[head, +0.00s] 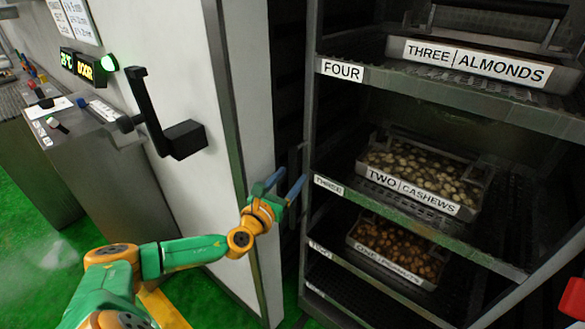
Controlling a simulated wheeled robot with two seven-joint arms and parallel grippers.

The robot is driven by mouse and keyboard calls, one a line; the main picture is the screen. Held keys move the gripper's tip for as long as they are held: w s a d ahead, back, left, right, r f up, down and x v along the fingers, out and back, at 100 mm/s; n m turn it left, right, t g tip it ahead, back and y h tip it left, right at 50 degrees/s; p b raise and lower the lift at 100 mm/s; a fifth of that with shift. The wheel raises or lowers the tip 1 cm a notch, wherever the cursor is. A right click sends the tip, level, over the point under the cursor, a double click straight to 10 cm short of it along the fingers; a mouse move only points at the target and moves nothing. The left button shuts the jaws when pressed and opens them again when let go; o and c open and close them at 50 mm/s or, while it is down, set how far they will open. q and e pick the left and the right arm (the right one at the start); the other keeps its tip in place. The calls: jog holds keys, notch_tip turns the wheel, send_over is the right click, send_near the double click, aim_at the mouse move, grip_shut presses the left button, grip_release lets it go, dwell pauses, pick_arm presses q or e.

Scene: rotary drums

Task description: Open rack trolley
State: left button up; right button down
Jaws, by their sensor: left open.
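The rack trolley (345,186) stands on the right, a dark metal frame with shelves labelled from FOUR down. Its shelves hold trays: the THREE ALMONDS tray (475,62) at the top, the TWO CASHEWS tray (413,190) in the middle and a lower tray of brown nuts (392,262). My left gripper (286,185) is open and empty, its blue fingers close to the trolley's left upright in the picture. A dark vertical bar (304,165) shows beside the fingers; I cannot tell whether they touch it. My right gripper is not in view.
A white door or panel (185,80) with a black lever handle (160,125) stands left of the trolley. A grey control console (85,125) is at far left. The green floor (60,255) is clear at lower left. A red object (573,298) shows at lower right.

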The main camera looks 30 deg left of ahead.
aim_at(290, 176)
pick_arm(q)
jog(key=shift+w+r, duration=0.1)
jog(key=shift+w, duration=0.45)
jog(key=shift+w+a+f, duration=0.25)
jog(key=shift+w, duration=0.3)
jog(key=shift+w+a+f, duration=0.2)
jog(key=shift+w+f, duration=0.05)
jog(key=shift+w, duration=0.3)
jog(key=shift+s+d+r, duration=0.1)
jog(key=shift+s+r, duration=0.05)
jog(key=shift+s, duration=0.1)
jog(key=c, duration=0.5)
grip_shut()
